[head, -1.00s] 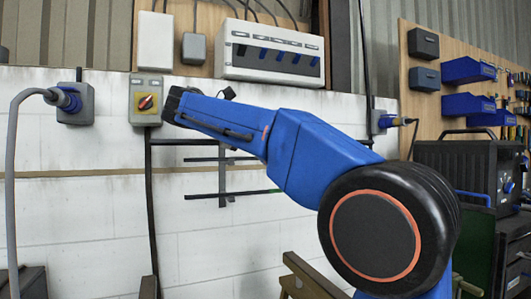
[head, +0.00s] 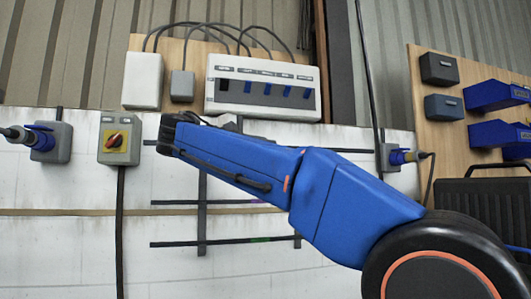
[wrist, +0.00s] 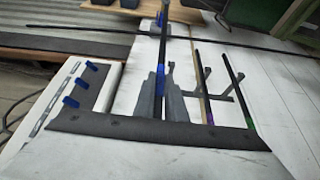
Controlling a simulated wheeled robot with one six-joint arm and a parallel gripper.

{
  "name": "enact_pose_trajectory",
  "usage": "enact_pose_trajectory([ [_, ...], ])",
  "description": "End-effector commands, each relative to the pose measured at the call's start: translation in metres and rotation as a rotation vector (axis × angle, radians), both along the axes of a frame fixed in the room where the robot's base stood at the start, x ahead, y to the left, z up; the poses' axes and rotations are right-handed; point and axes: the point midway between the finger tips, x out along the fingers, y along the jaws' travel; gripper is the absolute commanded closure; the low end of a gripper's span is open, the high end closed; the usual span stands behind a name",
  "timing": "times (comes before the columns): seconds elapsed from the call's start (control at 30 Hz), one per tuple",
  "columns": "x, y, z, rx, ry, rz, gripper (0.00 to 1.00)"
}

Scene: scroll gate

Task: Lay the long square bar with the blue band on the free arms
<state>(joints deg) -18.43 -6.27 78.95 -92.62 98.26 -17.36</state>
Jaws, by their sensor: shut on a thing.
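The long dark square bar (wrist: 165,33) with the blue band (wrist: 160,78) runs up the wrist view. My gripper (wrist: 163,105) is shut on it, close to the band, with a grey finger on each side. An upturned arm end of the wall rack (wrist: 171,74) shows just right of the bar; I cannot tell whether they touch. In the head view the bar (head: 345,150) lies level behind my blue arm, above the other bars on the rack (head: 202,222). My arm hides its middle, its band and my gripper there.
A bar with a purple band (head: 175,203) and, below it, one with a green band (head: 180,244) lie on the rack. The breaker box (head: 265,88) is above. A rotary switch (head: 116,140) is at left, with plugged sockets (head: 52,142) on both sides.

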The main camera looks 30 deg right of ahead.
Motion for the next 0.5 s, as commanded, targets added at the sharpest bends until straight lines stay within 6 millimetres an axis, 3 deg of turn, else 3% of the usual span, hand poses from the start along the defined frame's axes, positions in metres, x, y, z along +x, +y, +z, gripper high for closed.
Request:
enact_pose_trajectory([
  [0.5, 0.023, -0.007, 0.0, -0.002, -0.001, -0.001, 1.0],
])
